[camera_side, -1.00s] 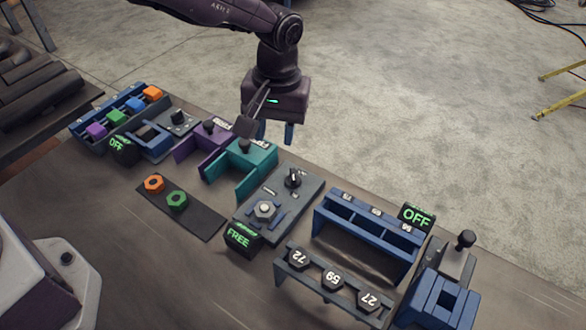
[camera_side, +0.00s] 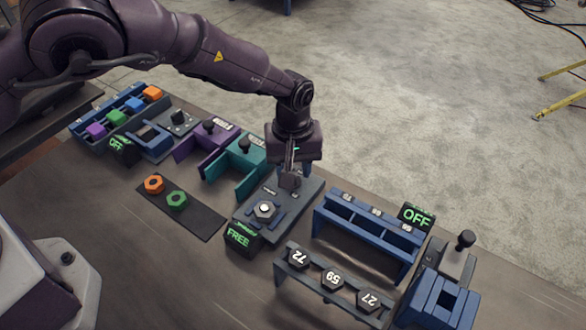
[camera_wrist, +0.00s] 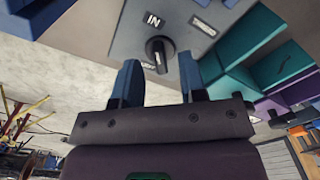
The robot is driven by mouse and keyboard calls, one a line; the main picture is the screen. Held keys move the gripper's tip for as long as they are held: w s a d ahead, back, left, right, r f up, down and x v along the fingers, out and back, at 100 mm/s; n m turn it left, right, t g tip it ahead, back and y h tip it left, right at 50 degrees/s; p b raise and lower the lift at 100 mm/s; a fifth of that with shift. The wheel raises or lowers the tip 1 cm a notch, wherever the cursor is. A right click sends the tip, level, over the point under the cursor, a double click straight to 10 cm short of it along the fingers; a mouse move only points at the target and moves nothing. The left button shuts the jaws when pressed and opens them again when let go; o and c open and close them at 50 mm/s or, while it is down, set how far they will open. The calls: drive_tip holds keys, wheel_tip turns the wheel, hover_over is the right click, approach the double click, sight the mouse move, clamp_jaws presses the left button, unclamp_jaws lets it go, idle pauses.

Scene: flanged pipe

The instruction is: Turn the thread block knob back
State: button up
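The thread block (camera_side: 243,208) is a grey plate with a hex nut (camera_side: 265,210) and a green "FREE" display (camera_side: 240,237). My gripper (camera_side: 290,180) is over the back end of this block, where it hides the knob in the side view. In the wrist view the black knob (camera_wrist: 158,54) has a white pointer mark and sits below a label reading "IN". My open gripper (camera_wrist: 160,80) has one blue fingertip to each side of the knob, with visible gaps. I cannot tell whether the fingertips reach down to the knob's height.
A teal holder (camera_side: 240,170) stands close on the left of the block. A blue slotted rack (camera_side: 365,235) stands close on the right. A dark mat (camera_side: 205,215) with an orange nut (camera_side: 154,184) and a green nut (camera_side: 176,200) lies in front to the left.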

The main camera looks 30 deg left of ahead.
drive_tip(key=shift+f, duration=0.7)
clamp_jaws()
drive_tip(key=shift+n, duration=0.4)
drive_tip(key=n, duration=0.4)
drive_tip(key=shift+n, duration=0.3)
drive_tip(key=n, duration=0.4)
drive_tip(key=shift+n, duration=0.3)
